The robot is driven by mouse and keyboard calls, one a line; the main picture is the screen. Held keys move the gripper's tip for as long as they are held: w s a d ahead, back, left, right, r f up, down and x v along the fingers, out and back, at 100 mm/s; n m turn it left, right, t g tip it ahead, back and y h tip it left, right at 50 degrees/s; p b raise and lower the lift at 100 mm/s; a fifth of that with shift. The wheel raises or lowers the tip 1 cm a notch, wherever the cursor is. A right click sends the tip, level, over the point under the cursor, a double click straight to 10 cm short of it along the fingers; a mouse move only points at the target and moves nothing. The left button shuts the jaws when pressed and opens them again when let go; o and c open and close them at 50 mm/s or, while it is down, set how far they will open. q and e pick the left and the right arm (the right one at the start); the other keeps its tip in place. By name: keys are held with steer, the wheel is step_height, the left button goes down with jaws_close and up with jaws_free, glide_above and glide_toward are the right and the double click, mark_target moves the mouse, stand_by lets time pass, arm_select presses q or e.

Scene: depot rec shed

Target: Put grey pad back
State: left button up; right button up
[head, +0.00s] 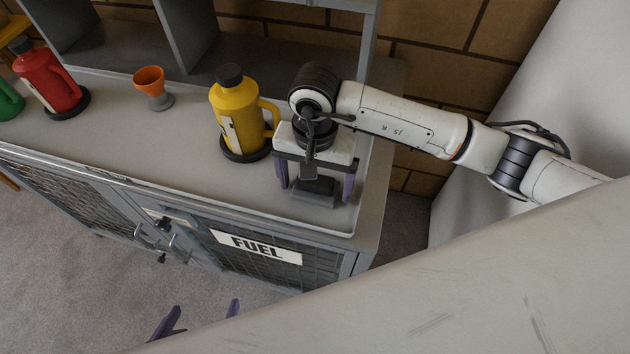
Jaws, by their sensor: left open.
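A dark grey blocky thing, which looks like the grey pad (314,198), sits on the grey counter near its right front corner. My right gripper (315,186) is directly above it, pointing down. Its two purple fingers stand wide apart, one on each side of the grey thing, with a small gap showing at the left finger. The gripper body hides part of the grey thing's top. My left gripper (201,312) is low at the bottom edge, in front of the cabinet. Its purple fingers are apart with nothing between them; the rest is hidden.
On the counter (190,150) a yellow jug (231,112) stands close left of my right gripper. An orange cup (149,82), a red jug (48,78) and a green one (8,100) are further left. A shelf unit stands behind. Cabinet doors with a FUEL label (258,248) face front.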

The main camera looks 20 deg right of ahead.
steer(key=shift+r, duration=0.1)
steer(key=shift+r, duration=0.3)
step_height(320, 180, up, 12)
steer(key=b, duration=0.1)
steer(key=shift+f, duration=0.2)
stand_by(0.4)
